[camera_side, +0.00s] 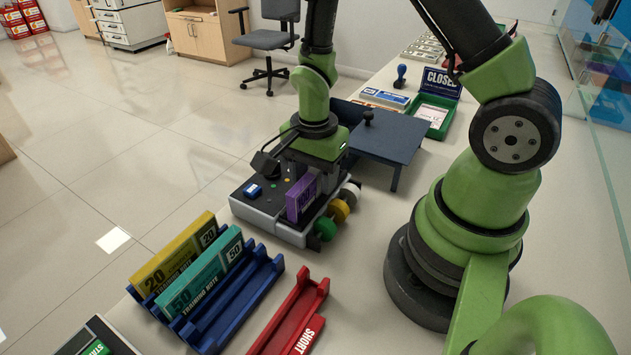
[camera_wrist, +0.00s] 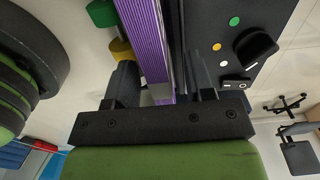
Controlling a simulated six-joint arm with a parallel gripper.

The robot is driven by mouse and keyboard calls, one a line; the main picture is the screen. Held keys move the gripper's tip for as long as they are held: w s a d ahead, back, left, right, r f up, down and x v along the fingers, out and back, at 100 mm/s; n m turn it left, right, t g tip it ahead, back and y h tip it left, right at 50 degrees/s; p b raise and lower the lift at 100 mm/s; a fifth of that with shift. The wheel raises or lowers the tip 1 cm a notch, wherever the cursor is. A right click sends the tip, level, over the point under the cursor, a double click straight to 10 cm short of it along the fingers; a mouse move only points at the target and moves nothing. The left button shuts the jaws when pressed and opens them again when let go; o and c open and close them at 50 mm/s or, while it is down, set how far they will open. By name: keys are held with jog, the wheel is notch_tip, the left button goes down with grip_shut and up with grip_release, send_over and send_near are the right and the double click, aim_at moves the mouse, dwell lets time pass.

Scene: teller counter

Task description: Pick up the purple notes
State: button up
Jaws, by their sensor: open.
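The purple notes (camera_side: 300,198) are a bundle standing on edge at a black-topped grey machine (camera_side: 262,202). In the wrist view the purple notes (camera_wrist: 146,38) run up between the two black fingers. My gripper (camera_side: 306,172) is directly above the machine at the notes. In the wrist view my gripper (camera_wrist: 160,82) is open, one finger on each side of the bundle, with a gap visible beside the right finger. The lower edge of the notes is hidden in the side view.
Yellow 20 notes (camera_side: 172,253) and teal 50 notes (camera_side: 205,275) stand in a blue rack (camera_side: 262,283). A red rack (camera_side: 300,305) is in front. Green and yellow rollers (camera_side: 327,229) edge the machine. A dark blue stand (camera_side: 385,140) and CLOSED sign (camera_side: 441,80) are behind.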

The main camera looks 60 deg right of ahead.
jog(key=shift+f, duration=0.75)
jog(key=shift+c, duration=0.5)
grip_shut()
jog(key=shift+r, duration=0.1)
